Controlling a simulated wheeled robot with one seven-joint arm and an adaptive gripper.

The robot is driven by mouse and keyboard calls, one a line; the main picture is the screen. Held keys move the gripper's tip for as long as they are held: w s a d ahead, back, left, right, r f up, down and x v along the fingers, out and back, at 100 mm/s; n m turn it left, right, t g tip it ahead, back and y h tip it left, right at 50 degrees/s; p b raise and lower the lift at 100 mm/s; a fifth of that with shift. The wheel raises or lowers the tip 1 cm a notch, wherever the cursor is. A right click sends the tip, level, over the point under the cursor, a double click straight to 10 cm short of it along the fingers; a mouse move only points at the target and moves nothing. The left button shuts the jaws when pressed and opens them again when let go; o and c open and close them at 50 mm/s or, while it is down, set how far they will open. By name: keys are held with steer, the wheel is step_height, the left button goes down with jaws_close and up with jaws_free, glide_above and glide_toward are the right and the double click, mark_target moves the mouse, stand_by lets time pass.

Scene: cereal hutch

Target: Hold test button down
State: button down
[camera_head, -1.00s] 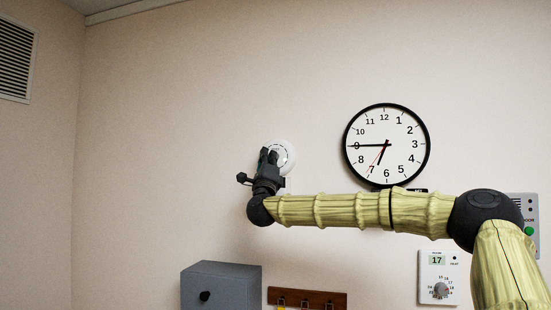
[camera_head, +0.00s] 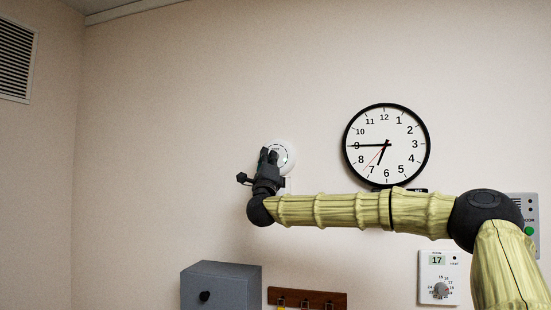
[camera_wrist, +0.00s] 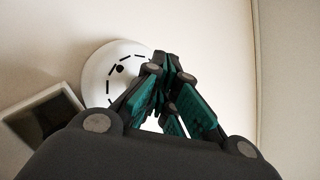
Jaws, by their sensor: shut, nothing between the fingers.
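A round white alarm (camera_head: 286,152) with a ring of dark slots is fixed to the wall, left of the clock. It also shows in the wrist view (camera_wrist: 98,73), partly behind my fingers. My gripper (camera_head: 269,154) is shut and empty, with its fingertips in front of the alarm's face. In the wrist view my gripper (camera_wrist: 165,62) has its fingertips at the alarm's right part. The test button is hidden behind the fingers, and I cannot tell whether they touch or press it.
A black-rimmed clock (camera_head: 387,120) hangs right of the alarm. A thermostat (camera_head: 438,266), a grey box (camera_head: 222,287) and a wooden key rack (camera_head: 320,297) are lower on the wall. A vent (camera_head: 15,58) is at upper left. The wall left of my gripper is clear.

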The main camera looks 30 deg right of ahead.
steer(key=shift+w+d+b, duration=0.45)
steer(key=shift+d+b, duration=0.15)
steer(key=shift+b, duration=0.2)
stand_by(1.7)
steer(key=shift+a, duration=0.1)
stand_by(0.3)
steer(key=shift+s+a+f+b, duration=0.15)
steer(key=shift+s+a+b, duration=0.15)
steer(key=shift+b, duration=0.5)
steer(key=shift+s+a, duration=0.2)
steer(key=shift+a, duration=0.05)
steer(key=s+a+b, duration=0.1)
steer(key=a+b, duration=0.1)
steer(key=s+a+b, duration=0.1)
steer(key=s+b, duration=0.1)
steer(key=shift+s+a+r, duration=0.15)
steer(key=shift+a+r, duration=0.05)
steer(key=shift+a, duration=0.2)
